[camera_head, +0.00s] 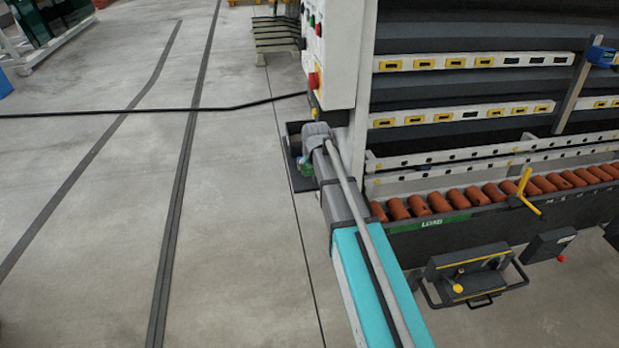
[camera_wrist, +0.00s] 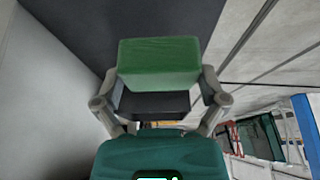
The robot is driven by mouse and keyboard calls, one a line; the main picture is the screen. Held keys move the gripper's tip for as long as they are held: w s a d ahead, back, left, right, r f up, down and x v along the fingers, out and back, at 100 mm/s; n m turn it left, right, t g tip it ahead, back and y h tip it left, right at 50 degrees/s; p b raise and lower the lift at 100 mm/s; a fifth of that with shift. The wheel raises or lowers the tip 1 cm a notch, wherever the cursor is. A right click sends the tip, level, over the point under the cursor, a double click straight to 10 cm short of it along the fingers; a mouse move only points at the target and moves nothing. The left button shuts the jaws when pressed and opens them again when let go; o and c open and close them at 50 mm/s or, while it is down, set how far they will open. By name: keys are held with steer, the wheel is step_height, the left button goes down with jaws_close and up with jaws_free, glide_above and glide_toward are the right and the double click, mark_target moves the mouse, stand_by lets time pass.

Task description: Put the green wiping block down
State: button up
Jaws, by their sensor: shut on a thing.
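The green wiping block (camera_wrist: 158,62) has a green top part and a dark lower part. My gripper (camera_wrist: 160,92) is shut on it, with one finger on each side, in the wrist view. In the head view my gripper (camera_head: 310,146) is at the washer's left end, beside a small dark tray (camera_head: 300,182). A bit of green (camera_head: 306,168) shows there, mostly hidden by my gripper. I cannot tell whether the block touches the tray.
The washer's white control panel (camera_head: 330,50) with a red knob stands just beyond my gripper. Orange rollers (camera_head: 450,199) run along the washer to the right. A black cable (camera_head: 130,112) crosses the floor.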

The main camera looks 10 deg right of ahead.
mark_target(310, 173)
steer(key=shift+f, duration=0.1)
stand_by(0.3)
steer(key=shift+w+f+b, duration=0.4)
steer(key=shift+f+b, duration=0.05)
steer(key=shift+b, duration=0.05)
steer(key=shift+a+f+b, duration=0.1)
steer(key=shift+f+b, duration=1.4)
steer(key=shift+f, duration=0.1)
steer(key=o, duration=0.7)
steer(key=shift+c, duration=0.2)
steer(key=p+v, duration=1.1)
steer(key=v, duration=0.1)
